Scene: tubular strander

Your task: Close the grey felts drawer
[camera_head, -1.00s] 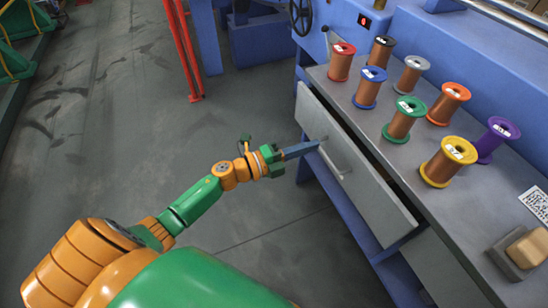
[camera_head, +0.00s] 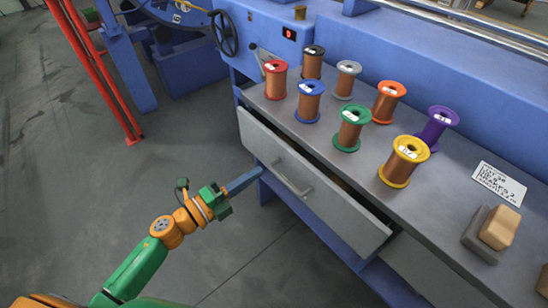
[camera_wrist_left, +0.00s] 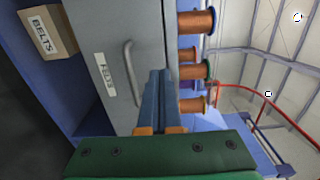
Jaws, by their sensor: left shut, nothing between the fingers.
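The grey felts drawer (camera_head: 330,205) stands partly open under the bench top, with a dark gap behind its front panel. Its bar handle (camera_head: 292,180) is on the front. In the left wrist view the drawer front (camera_wrist_left: 112,35) carries a white label (camera_wrist_left: 105,78), and the handle (camera_wrist_left: 132,72) shows left of my fingers. My left gripper (camera_head: 258,172) is shut and empty, its tips close to the drawer front, just left of the handle. It also shows in the left wrist view (camera_wrist_left: 160,80). I cannot tell whether the tips touch the panel. My right gripper is out of view.
Several wire spools stand on the bench top (camera_head: 365,165), including a yellow one (camera_head: 404,162). A label card (camera_head: 499,183) and a tan block (camera_head: 500,227) lie to the right. The floor at left is open.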

